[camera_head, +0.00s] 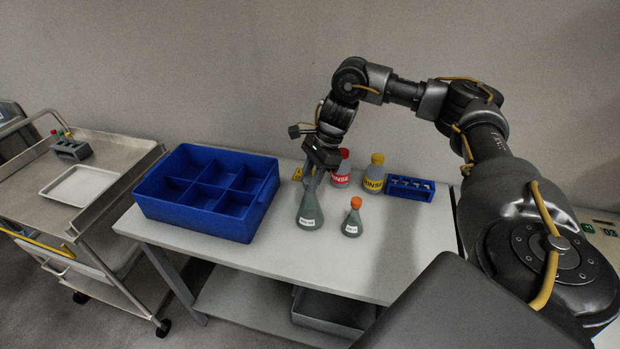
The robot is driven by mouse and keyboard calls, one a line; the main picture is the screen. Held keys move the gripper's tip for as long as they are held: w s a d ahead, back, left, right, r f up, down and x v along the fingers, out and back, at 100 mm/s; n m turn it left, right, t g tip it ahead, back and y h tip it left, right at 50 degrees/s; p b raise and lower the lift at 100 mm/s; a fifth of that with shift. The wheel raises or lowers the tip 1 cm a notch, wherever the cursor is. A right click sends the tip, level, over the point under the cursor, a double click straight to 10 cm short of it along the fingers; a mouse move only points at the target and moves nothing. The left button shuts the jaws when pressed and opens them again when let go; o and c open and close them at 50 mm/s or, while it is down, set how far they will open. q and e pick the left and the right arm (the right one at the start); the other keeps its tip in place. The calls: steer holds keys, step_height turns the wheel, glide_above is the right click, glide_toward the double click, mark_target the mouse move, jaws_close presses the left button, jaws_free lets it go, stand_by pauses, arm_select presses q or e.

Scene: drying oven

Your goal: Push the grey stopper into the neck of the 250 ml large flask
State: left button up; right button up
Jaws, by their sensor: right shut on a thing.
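The large flask (310,212) stands upright on the white table, with grey-green contents and a white label. My right gripper (315,168) is directly over it, pointing down, with its fingers at the top of the flask's neck. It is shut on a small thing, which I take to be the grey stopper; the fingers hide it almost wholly. I cannot tell how deep the stopper sits in the neck. My left gripper is out of view.
A small flask with an orange stopper (352,217) stands close at right. Behind are a red-capped bottle (342,168), a yellow-capped bottle (373,175) and a blue rack (410,189). A blue divided crate (243,230) is at left. The table's front right is clear.

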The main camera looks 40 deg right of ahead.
steer(key=o, duration=1.5)
steer(key=shift+r+p, duration=2.7)
steer(key=shift+r, duration=0.85)
